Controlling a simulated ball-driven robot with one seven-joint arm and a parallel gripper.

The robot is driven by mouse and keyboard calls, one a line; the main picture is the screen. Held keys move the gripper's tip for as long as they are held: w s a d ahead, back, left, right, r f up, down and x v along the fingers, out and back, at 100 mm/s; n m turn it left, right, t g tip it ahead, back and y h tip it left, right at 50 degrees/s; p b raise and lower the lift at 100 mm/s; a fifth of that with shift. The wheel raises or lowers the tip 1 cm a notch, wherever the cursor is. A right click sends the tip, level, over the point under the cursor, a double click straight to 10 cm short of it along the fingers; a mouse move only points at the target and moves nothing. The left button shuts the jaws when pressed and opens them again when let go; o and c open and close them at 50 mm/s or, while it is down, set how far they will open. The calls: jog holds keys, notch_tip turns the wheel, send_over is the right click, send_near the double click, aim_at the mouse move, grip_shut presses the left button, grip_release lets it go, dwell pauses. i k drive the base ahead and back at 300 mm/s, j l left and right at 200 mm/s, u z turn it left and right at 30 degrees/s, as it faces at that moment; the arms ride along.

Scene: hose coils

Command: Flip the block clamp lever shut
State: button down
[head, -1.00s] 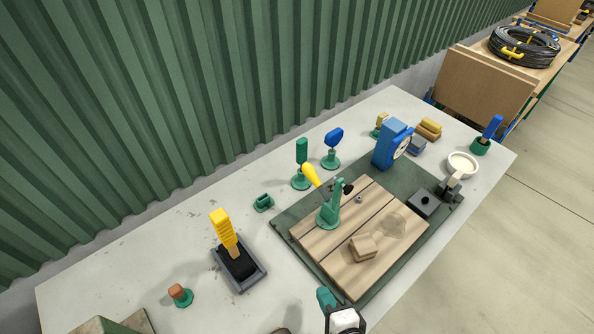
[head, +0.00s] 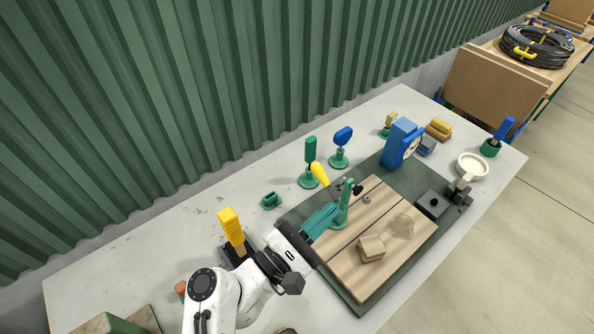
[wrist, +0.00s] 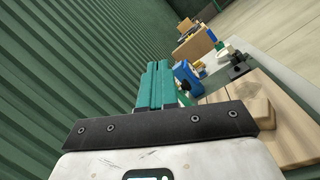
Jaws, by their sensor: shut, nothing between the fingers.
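The block clamp is a green toggle clamp (head: 343,205) on the wooden board, with a yellow-handled lever (head: 319,174) that leans up and to the left. A black tip shows on the clamp's right side. My gripper (head: 334,210) is shut and empty, its green fingers pointing at the clamp's left side, below the yellow handle. In the head view the fingertips overlap the clamp's edge; I cannot tell whether they touch it. In the wrist view the green fingers (wrist: 155,84) lie together and hide most of the clamp. A small wooden block (head: 372,248) lies on the board.
The wooden board (head: 345,265) lies on a dark green mat (head: 290,215). Green and blue paddles (head: 342,137) on round bases stand behind. A green corrugated wall borders the table.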

aim_at(317, 169)
jog(key=i+j, duration=0.75)
